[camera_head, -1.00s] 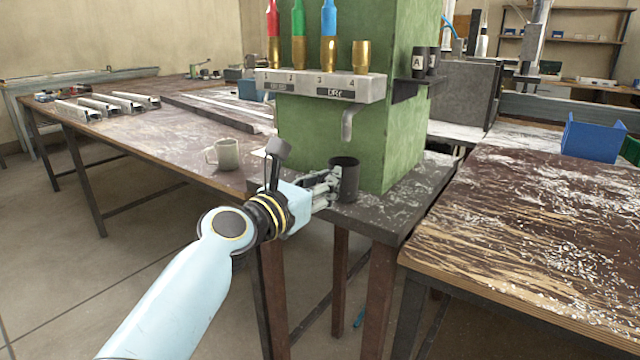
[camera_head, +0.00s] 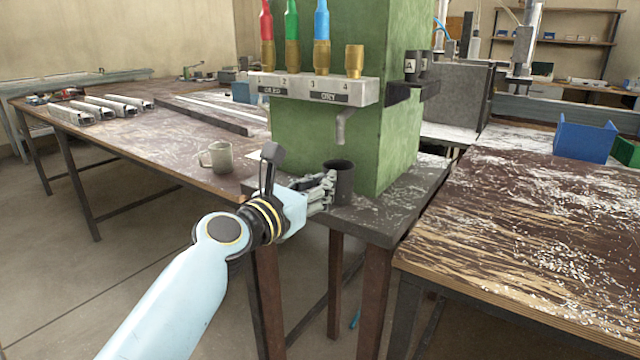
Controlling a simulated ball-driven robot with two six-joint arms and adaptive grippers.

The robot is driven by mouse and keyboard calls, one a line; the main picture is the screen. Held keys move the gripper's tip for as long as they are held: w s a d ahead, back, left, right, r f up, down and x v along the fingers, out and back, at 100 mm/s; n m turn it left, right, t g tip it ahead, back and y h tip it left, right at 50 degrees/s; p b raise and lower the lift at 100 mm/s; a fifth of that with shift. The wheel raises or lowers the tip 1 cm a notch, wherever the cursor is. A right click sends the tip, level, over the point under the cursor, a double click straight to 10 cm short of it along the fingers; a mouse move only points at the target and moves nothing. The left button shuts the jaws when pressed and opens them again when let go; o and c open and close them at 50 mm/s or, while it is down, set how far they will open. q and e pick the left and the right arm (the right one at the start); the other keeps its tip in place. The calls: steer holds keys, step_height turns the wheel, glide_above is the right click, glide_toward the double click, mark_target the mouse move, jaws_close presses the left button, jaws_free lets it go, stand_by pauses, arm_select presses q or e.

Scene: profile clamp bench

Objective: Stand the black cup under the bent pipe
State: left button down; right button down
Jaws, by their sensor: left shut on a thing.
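The black cup (camera_head: 341,184) is upright at the front of the dark stand (camera_head: 400,215), below the bent pipe (camera_head: 341,128). The far finger is partly hidden by the cup and gripper. I cannot tell whether the cup's base touches the stand or whether it is exactly under the pipe's mouth. My right gripper is not in view.
The green column (camera_head: 300,140) rises behind the cup and carries the label block (camera_head: 318,89) with coloured bottles. A beige mug (camera_head: 219,158) stands on the left table. A blue bin (camera_head: 584,139) is on the right table, whose near part is free of large objects.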

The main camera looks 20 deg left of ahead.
arm_select(q)
steer(key=shift+f, duration=0.25)
stand_by(0.3)
steer(key=c, duration=1.4)
jaws_free()
steer(key=shift+o, duration=0.2)
steer(key=p+v, duration=0.1)
steer(key=v, duration=0.9)
